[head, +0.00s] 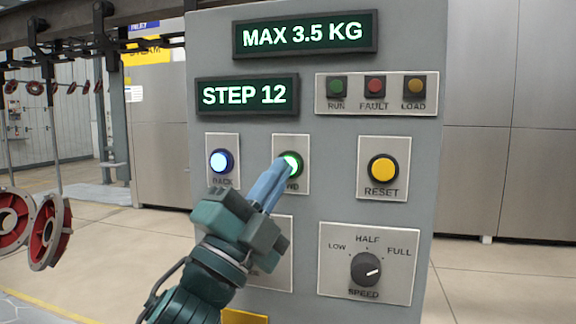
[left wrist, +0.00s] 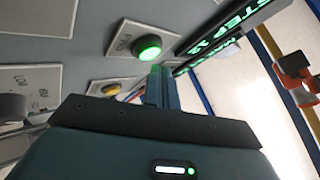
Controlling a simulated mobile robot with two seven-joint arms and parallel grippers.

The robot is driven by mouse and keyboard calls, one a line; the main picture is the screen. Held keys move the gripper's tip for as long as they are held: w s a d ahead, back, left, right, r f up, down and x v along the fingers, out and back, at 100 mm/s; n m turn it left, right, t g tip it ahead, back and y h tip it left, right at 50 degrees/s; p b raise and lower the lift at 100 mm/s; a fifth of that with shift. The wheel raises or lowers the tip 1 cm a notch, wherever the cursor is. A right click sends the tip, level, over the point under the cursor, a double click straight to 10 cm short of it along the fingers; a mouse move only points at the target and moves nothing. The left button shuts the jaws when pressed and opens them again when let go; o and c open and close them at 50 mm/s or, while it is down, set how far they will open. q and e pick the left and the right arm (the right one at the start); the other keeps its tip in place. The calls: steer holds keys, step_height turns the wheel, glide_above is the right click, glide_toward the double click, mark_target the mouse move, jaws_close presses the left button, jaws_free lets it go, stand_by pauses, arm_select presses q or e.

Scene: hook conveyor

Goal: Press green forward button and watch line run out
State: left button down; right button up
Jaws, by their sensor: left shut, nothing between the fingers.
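The green forward button (head: 291,162) glows on its plate in the middle of the grey control panel (head: 300,225). My left gripper (head: 283,168) is shut and empty, its fingertips at the button and covering part of it and its label in the head view. In the left wrist view the lit button (left wrist: 148,47) shows just beyond the fingertips; I cannot tell whether they touch it. The line's overhead rail (head: 60,30) is at the upper left, with red round parts (head: 48,232) hanging from its hooks. My right gripper is not in view.
A lit blue back button (head: 221,161) and a yellow reset button (head: 383,169) flank the green one. Below right is the speed knob (head: 366,269). Displays read "MAX 3.5 KG" (head: 305,34) and "STEP 12" (head: 247,95). The run, fault and load lamps look dim.

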arm_select(q)
steer(key=shift+w, duration=0.15)
stand_by(0.5)
steer(key=shift+w+d, duration=0.15)
steer(key=shift+w, duration=0.1)
